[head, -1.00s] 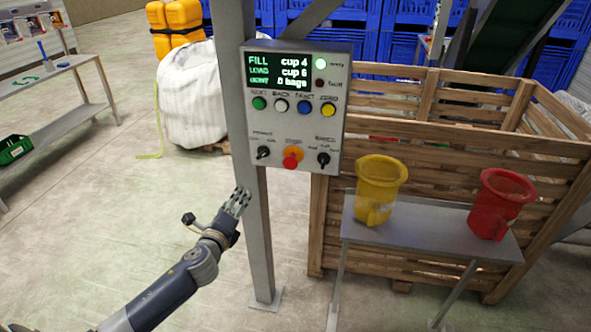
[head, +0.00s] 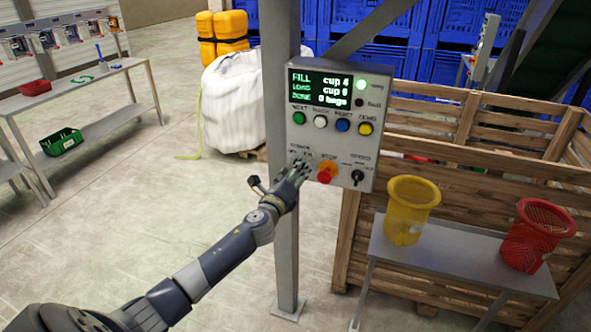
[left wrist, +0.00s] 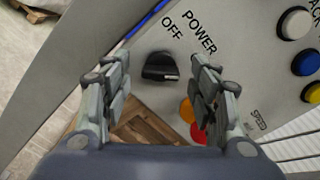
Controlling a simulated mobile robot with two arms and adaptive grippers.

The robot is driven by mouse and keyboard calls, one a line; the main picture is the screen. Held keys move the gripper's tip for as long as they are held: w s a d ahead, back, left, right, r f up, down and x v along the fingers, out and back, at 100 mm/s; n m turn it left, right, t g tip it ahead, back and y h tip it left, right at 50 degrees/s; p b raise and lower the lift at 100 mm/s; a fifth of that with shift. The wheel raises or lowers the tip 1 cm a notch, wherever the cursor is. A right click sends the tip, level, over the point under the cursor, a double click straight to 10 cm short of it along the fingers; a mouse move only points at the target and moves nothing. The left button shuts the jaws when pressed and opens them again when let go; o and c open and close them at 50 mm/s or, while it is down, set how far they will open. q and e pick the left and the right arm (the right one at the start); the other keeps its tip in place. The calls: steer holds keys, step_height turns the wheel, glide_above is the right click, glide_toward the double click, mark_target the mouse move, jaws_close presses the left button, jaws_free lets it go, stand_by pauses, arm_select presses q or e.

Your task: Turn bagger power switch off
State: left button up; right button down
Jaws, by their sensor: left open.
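The grey control box (head: 306,136) is mounted on a post, with a lit green display at its top. The black power switch knob (left wrist: 160,67) shows in the left wrist view, beside the words POWER and OFF. My left gripper (head: 300,168) is at the lower left of the box and hides the knob in the head view. In the left wrist view the gripper (left wrist: 165,85) is open, its two fingers on either side of the knob. I cannot tell whether they touch it. My right gripper is not in view.
A red stop button (head: 324,176) and a black speed knob (head: 357,177) sit to the right on the box. The grey post (head: 286,250) runs below it. A yellow basket (head: 411,210) and a red basket (head: 537,236) stand on a low table before a wooden crate.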

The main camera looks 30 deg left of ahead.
arm_select(q)
steer(key=shift+w+a, duration=0.1)
steer(key=shift+w, duration=0.35)
steer(key=c, duration=1.1)
steer(key=shift+o, duration=0.2)
